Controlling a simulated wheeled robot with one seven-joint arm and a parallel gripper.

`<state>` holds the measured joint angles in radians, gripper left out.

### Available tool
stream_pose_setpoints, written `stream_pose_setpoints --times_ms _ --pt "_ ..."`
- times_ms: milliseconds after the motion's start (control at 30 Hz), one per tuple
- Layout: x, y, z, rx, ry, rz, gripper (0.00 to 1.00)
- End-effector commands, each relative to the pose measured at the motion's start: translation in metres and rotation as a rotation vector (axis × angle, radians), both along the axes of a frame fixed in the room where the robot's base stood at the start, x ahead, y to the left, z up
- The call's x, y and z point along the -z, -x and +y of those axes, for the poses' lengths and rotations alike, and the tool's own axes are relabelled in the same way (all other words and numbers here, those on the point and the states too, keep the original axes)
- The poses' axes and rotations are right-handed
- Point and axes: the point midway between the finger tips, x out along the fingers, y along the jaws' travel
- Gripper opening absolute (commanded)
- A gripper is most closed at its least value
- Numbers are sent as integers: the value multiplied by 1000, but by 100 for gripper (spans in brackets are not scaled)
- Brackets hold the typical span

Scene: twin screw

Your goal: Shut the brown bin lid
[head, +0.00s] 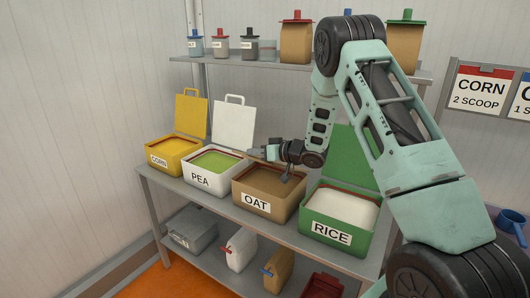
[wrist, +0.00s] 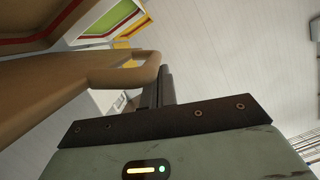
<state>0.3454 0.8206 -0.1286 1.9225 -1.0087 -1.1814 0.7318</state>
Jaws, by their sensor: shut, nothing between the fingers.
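The brown bin (head: 266,203) with the OAT label stands on the shelf between the white PEA bin and the green RICE bin. My gripper (head: 256,152) is shut and empty, pointing left above the back of the brown bin. Its fingers show in the wrist view (wrist: 160,88); contact with the handle is unclear.
The yellow CORN bin (head: 172,163), white PEA bin (head: 208,184) and green RICE bin (head: 333,234) have raised lids. An upper shelf (head: 245,61) holds jars and containers above. A lower shelf (head: 217,257) holds more containers. My arm crosses the right side.

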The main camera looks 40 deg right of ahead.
Motion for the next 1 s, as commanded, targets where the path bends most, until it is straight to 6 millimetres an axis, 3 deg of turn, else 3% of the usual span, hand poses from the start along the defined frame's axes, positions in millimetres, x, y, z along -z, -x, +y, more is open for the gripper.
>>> stream_pose_setpoints --times_ms 33,400,700,1000 --pt "22 2 7 -2 38 -15 0" --pt "87 13 35 -1 316 -131 0" --pt "116 15 40 0 375 -156 0" --pt "125 16 41 0 373 -154 0"
